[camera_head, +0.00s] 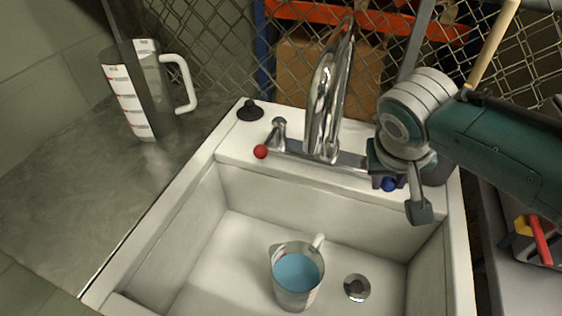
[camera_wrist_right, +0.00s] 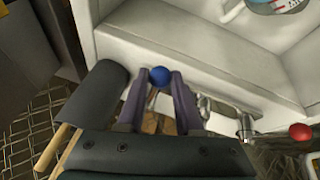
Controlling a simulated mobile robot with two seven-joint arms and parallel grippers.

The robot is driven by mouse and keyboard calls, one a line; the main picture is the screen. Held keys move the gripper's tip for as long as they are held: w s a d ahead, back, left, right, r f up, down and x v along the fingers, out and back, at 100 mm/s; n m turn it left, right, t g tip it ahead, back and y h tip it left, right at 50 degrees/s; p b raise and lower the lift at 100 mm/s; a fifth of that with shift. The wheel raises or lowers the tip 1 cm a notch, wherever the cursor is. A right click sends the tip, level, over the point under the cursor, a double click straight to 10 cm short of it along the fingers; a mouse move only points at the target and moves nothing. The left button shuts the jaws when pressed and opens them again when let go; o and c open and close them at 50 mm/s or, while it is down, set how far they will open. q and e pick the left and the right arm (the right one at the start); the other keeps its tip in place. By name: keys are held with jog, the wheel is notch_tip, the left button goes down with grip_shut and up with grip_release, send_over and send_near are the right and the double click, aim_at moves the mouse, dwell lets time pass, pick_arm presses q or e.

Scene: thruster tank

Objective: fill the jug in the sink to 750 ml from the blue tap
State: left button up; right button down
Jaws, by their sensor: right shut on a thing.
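The jug (camera_head: 297,291) stands upright in the sink (camera_head: 230,255). It is clear, with a white handle, and holds blue water; the level against its marks is too small to read. Its edge also shows in the right wrist view (camera_wrist_right: 280,5). The blue tap knob (camera_wrist_right: 160,76) sits between the fingertips of my right gripper (camera_wrist_right: 159,84), which is shut on it. In the head view the blue knob (camera_head: 389,184) shows just below the gripper (camera_head: 384,176). The chrome spout (camera_head: 328,95) rises behind the basin; no stream is visible from it. My left gripper is out of view.
The red tap knob (camera_head: 261,152) is left of the spout. A larger measuring jug (camera_head: 158,95) stands on the grey counter (camera_head: 75,195). A black plug (camera_head: 249,111) lies on the sink's rim. The drain (camera_head: 357,288) is right of the jug. Wire mesh closes off the back.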

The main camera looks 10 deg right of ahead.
jog(key=shift+w+a+r, duration=0.1)
jog(key=shift+w+a, duration=0.1)
jog(key=shift+a, duration=0.2)
jog(key=c, duration=1)
grip_release()
jog(key=o, duration=0.3)
jog(key=shift+a, duration=0.1)
jog(key=shift+o, duration=1)
jog(key=w+d+r+p+v, duration=0.1)
jog(key=d+p+v, duration=0.1)
jog(key=p+v, duration=0.9)
jog(key=v, duration=0.4)
